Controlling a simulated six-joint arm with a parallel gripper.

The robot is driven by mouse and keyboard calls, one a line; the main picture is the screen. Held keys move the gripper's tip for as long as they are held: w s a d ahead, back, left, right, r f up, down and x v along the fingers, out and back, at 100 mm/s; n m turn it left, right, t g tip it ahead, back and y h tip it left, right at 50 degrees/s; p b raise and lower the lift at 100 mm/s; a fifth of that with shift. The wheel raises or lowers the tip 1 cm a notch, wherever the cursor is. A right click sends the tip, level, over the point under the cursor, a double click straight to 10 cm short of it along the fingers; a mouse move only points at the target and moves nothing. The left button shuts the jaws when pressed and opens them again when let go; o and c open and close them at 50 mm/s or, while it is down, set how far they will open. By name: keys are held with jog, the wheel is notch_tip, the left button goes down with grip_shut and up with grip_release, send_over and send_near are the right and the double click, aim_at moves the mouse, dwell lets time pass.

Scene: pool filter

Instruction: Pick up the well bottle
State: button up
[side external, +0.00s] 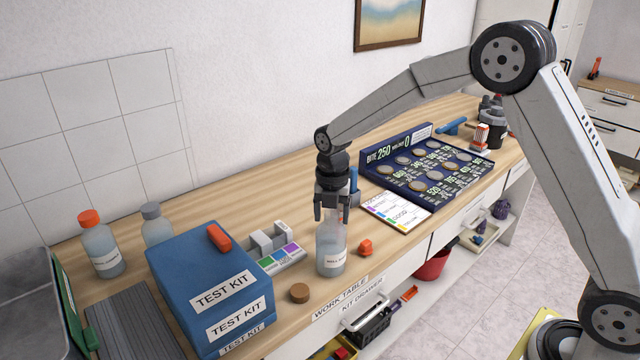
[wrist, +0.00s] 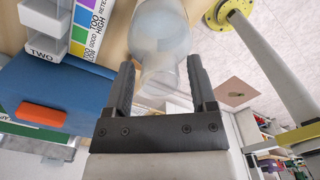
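The well bottle (side external: 331,254) is a clear, greyish bottle standing upright near the front edge of the work table, with a partly readable label. My gripper (side external: 332,214) points down over its top, and the fingers hide part of the neck. In the wrist view the bottle (wrist: 160,32) shows between the two dark fingers of my gripper (wrist: 161,66). The fingers are apart, with a visible gap on each side of the neck. My gripper is open.
Blue test kit boxes (side external: 208,277) stand left of the bottle, with a grey rack (side external: 272,246) behind. A brown cork (side external: 299,293) and an orange cap (side external: 366,247) lie close by. An orange-capped bottle (side external: 101,247) stands far left. A dark coin board (side external: 428,170) lies right.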

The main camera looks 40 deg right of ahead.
grip_shut()
jog(key=shift+r, duration=0.15)
jog(key=shift+r, duration=0.5)
notch_tip(320, 180, up, 2)
jog(key=shift+r, duration=0.1)
jog(key=s+r, duration=0.9)
jog(key=s, duration=0.5)
jog(key=shift+d+r, duration=0.2)
jog(key=shift+r, duration=0.05)
